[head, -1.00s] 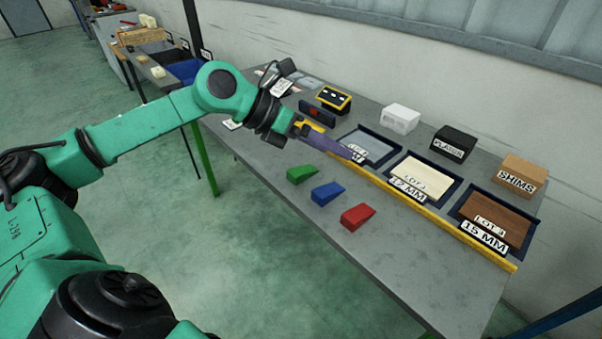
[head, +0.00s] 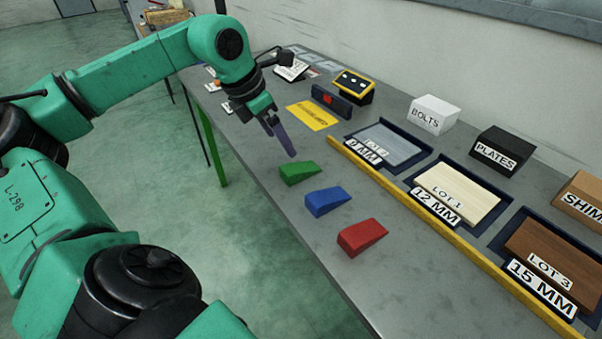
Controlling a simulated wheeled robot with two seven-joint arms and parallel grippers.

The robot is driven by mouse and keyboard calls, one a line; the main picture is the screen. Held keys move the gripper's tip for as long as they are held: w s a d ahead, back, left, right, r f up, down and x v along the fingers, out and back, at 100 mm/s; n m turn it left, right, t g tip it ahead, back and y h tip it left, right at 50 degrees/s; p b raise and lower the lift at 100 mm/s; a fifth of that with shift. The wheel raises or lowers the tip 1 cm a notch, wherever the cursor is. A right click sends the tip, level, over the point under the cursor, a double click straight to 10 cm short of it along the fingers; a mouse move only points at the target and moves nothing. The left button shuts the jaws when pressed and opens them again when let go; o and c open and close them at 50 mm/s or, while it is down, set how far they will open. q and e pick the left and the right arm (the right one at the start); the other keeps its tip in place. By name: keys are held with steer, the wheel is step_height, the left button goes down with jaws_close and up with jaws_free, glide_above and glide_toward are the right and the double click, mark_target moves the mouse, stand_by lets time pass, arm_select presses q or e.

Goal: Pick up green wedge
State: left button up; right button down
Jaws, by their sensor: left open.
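The green wedge (head: 299,173) lies on the grey table, the farthest of three wedges in a row near the table's left edge. My left gripper (head: 291,153) points down just behind and above the green wedge, with its fingers apart from it as far as I can see. It is open and holds nothing that I can see. One finger mostly hides the other from this angle. My right gripper is not in view.
A blue wedge (head: 327,202) and a red wedge (head: 362,238) lie nearer on the table. A yellow rail (head: 440,234) runs to their right, before trays labelled 9 MM (head: 384,143), 12 MM and 15 MM. Boxes for bolts (head: 433,114), plates and shims stand behind.

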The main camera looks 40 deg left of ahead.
mark_target(296, 167)
arm_select(q)
steer(key=p+x, duration=0.1)
steer(key=x, duration=1)
steer(key=shift+d+f, duration=0.1)
steer(key=shift+f, duration=0.05)
jaws_close()
